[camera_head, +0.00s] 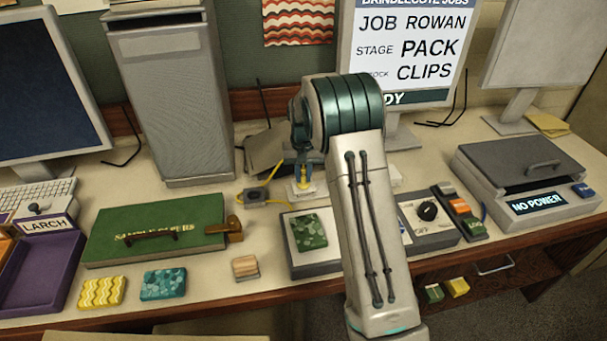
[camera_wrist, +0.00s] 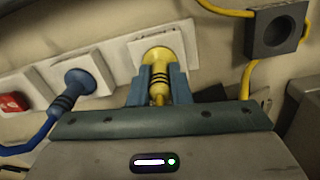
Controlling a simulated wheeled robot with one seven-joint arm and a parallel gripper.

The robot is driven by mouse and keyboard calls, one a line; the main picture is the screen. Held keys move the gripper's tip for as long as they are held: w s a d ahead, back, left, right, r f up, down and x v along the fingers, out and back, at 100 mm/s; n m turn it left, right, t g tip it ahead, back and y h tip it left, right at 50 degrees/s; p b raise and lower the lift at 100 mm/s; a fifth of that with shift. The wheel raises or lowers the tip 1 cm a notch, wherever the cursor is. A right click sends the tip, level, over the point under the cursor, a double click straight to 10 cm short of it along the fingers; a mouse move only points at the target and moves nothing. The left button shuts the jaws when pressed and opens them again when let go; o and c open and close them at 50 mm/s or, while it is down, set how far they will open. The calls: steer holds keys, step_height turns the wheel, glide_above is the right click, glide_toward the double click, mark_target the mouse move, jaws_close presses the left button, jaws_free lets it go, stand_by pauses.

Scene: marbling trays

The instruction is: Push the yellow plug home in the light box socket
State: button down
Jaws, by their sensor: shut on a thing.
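The yellow plug (camera_wrist: 158,62) is between the blue fingers of my gripper (camera_wrist: 157,88) in the wrist view. Its wide round front end is at the white socket plate (camera_wrist: 140,47), over the middle of it. I cannot tell whether a gap remains between them. In the head view my gripper (camera_head: 302,176) is low over the back of the bench, with the yellow plug (camera_head: 303,185) just under it at the white plate. My arm hides part of the socket row there. The yellow cable (camera_wrist: 248,75) shows at the right in the wrist view.
A blue plug (camera_wrist: 80,82) sits in the neighbouring socket, with a red switch (camera_wrist: 12,102) farther left. A grey block with a round hole (camera_wrist: 277,32) is to the right. In the head view, a grey tower (camera_head: 170,100) and a tilted sign (camera_head: 405,50) flank my arm.

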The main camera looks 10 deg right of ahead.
steer(key=c, duration=1.3)
jaws_free()
steer(key=shift+o, duration=0.2)
step_height(320, 180, up, 14)
steer(key=b, duration=0.1)
